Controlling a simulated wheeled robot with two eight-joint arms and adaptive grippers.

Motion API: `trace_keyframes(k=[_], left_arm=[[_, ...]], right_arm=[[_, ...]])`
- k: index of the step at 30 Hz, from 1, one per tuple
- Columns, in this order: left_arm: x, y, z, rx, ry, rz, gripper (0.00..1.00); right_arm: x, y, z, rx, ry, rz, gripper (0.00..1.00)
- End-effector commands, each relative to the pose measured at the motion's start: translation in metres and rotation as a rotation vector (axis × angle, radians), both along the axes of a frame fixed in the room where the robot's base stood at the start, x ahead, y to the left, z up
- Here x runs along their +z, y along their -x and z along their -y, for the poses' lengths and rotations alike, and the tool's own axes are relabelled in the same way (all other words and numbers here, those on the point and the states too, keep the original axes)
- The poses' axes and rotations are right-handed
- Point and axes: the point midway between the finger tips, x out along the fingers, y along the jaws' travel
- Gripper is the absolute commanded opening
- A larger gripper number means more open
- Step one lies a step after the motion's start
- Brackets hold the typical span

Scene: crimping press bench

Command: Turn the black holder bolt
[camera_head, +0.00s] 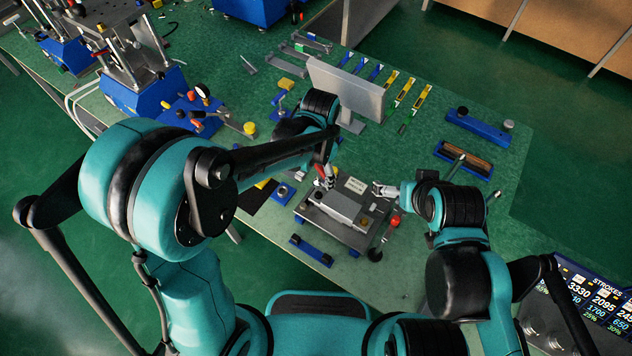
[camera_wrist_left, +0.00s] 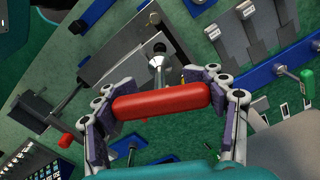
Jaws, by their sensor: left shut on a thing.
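My left gripper (camera_head: 327,176) is over the back left of a grey press fixture (camera_head: 341,209). In the left wrist view its fingers (camera_wrist_left: 161,103) are closed on the two ends of a red handle (camera_wrist_left: 165,100). A shiny metal stem with a black top (camera_wrist_left: 159,48) stands just beyond the handle; I cannot tell if this is the holder bolt. A black round knob (camera_head: 375,255) sits at the fixture's front right corner. My right gripper (camera_head: 384,190) is at the fixture's right back side, apart from the left one; its finger gap is too small to judge.
A red-knobbed lever (camera_head: 394,221) rises at the fixture's right. A grey upright panel (camera_head: 346,86) stands behind my left wrist. A blue tray (camera_head: 463,160) and a blue rack (camera_head: 478,128) lie to the right. The green bench is clear at the front right.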

Motion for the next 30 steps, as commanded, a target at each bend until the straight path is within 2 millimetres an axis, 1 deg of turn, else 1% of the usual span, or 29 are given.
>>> trace_keyframes(k=[9, 13, 27, 30], left_arm=[[0.000, 0.000, 0.000, -0.002, 0.000, 0.000, 0.36], [-0.004, 0.000, 0.000, -0.002, 0.000, 0.000, 0.36], [-0.043, 0.000, 0.000, -0.002, 0.000, 0.000, 0.36], [-0.047, 0.000, 0.000, -0.003, 0.000, 0.000, 0.36]], right_arm=[[0.000, 0.000, 0.000, 0.000, 0.000, 0.000, 1.00], [-0.003, 0.000, 0.000, 0.000, 0.000, 0.000, 1.00], [-0.037, 0.000, 0.000, 0.000, 0.000, 0.000, 1.00], [-0.040, 0.000, 0.000, 0.000, 0.000, 0.000, 1.00]])
